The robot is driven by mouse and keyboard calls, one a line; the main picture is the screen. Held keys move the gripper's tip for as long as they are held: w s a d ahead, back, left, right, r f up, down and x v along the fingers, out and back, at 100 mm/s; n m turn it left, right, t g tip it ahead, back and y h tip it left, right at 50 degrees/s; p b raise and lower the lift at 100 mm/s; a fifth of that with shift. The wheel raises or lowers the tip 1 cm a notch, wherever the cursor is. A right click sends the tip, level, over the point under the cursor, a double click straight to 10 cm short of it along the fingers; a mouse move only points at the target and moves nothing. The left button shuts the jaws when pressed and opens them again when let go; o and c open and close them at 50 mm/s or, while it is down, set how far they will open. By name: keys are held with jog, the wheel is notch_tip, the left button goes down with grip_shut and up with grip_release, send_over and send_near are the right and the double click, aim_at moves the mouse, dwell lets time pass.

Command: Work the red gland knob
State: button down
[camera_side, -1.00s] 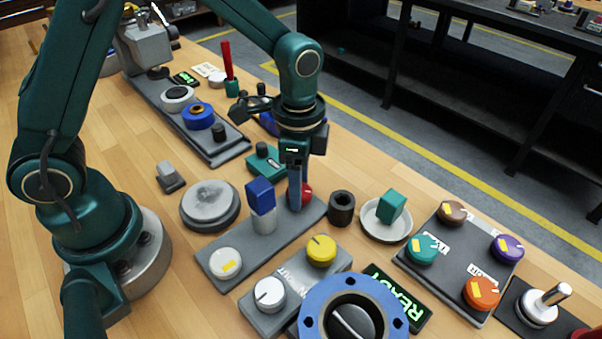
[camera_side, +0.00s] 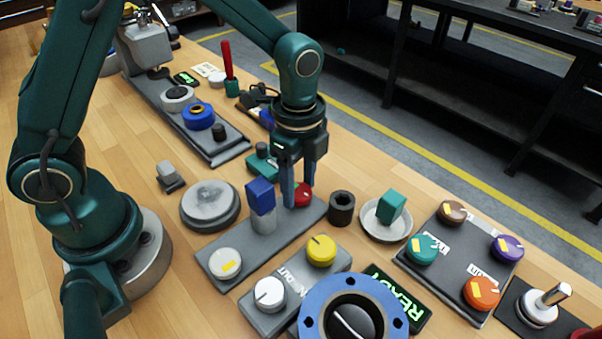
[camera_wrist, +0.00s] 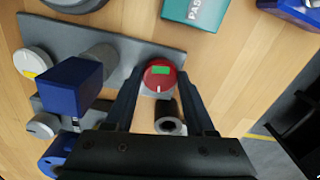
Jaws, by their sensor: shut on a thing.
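The red gland knob (camera_side: 302,194) sits at the far right end of a grey base plate (camera_side: 238,243). In the wrist view the red knob (camera_wrist: 159,74) shows a green patch and a white pointer mark on its face. My gripper (camera_side: 298,192) points down with one finger on each side of the knob and is shut on it. In the wrist view the gripper (camera_wrist: 160,80) has its fingertips at the knob's left and right sides. The near finger covers part of the knob in the side view.
On the same plate stand a blue block on a grey post (camera_side: 262,205), close left of my gripper, and a white knob (camera_side: 226,263). A dark hollow cylinder (camera_side: 342,207) stands close right. A teal box (camera_side: 262,162) lies behind. A yellow knob (camera_side: 321,250) is in front.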

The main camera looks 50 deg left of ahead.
aim_at(299, 190)
jog(key=shift+c, duration=1.2)
grip_release()
jog(key=shift+r, duration=2.6)
